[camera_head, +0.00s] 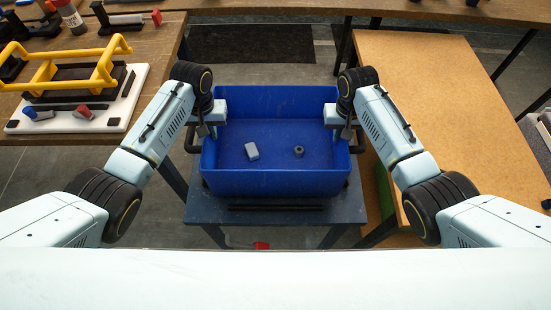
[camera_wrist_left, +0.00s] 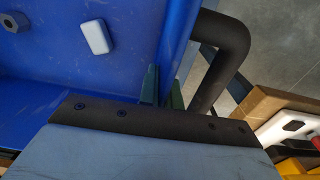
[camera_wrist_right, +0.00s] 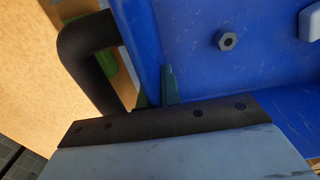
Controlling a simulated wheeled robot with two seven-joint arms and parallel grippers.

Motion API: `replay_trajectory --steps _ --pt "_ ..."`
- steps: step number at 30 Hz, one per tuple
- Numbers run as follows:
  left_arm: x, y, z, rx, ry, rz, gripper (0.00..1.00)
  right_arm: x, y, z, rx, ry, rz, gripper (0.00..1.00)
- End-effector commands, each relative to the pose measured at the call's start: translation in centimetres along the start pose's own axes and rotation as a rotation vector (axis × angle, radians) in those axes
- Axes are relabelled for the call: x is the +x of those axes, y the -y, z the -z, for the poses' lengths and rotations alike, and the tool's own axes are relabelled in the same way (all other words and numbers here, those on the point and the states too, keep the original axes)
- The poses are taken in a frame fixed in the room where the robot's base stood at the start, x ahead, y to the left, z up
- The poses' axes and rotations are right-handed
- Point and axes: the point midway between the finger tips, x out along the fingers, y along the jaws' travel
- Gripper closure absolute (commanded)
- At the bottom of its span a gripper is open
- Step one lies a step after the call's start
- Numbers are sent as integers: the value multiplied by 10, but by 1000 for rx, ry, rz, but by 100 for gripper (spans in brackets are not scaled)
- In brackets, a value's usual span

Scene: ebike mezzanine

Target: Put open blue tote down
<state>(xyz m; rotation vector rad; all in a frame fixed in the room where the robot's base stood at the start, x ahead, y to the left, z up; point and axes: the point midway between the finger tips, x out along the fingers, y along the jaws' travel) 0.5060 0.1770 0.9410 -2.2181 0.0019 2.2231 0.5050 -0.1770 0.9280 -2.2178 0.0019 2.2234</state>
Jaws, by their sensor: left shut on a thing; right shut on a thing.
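The open blue tote (camera_head: 270,184) is upright in the middle of the head view, over a dark low table or cart top (camera_head: 348,207). I cannot tell whether it touches that surface. A pale block (camera_head: 251,151) and a dark nut-like part (camera_head: 298,151) lie on its floor. My left gripper (camera_head: 212,124) is shut on the tote's left side wall, with the fingers partly seen in the left wrist view (camera_wrist_left: 160,88). My right gripper (camera_head: 340,124) is shut on the right side wall, and its fingers show in the right wrist view (camera_wrist_right: 158,85).
A wooden table (camera_head: 420,75) stands to the right, clear on top. A workbench at the left holds a white board (camera_head: 118,112) with a yellow frame (camera_head: 75,70) and small parts. Black handles stand at the tote's sides. A dark mat (camera_head: 250,43) lies on the floor behind.

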Motion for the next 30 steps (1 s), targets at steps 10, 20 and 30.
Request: replay_trajectory --steps 10,20,30 --pt "10 -1 3 0 -9 -3 100 11 1 3 -1 -9 2 100" --pt "17 0 0 0 0 0 73 17 0 0 0 0 0 73" --pt "12 0 0 0 -1 -1 73 18 0 0 0 0 0 73"
